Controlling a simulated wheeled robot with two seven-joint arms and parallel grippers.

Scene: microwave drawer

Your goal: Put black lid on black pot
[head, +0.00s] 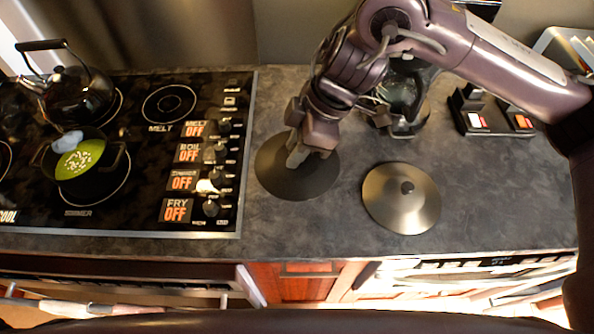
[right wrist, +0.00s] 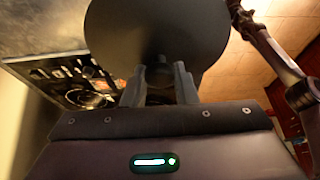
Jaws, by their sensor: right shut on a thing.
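The black lid (head: 313,184) is a dark round disc over the counter, just right of the stove. My right gripper (head: 297,158) is shut on its knob from above. In the right wrist view the fingers (right wrist: 159,85) close on the knob, and the lid (right wrist: 155,25) fills the upper middle. I cannot tell whether the lid touches the counter. The black pot (head: 113,158) stands on a front-left burner, open, with green contents showing and a bluish-grey thing at its back rim. The pot is left of the gripper. My left gripper is not in view.
A steel lid (head: 401,198) lies on the counter at right. A black kettle (head: 78,97) stands behind the pot. A glass vessel (head: 402,95) stands behind my right arm. Stove knobs (head: 211,207) lie between lid and pot. The back-right burner (head: 169,104) is clear.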

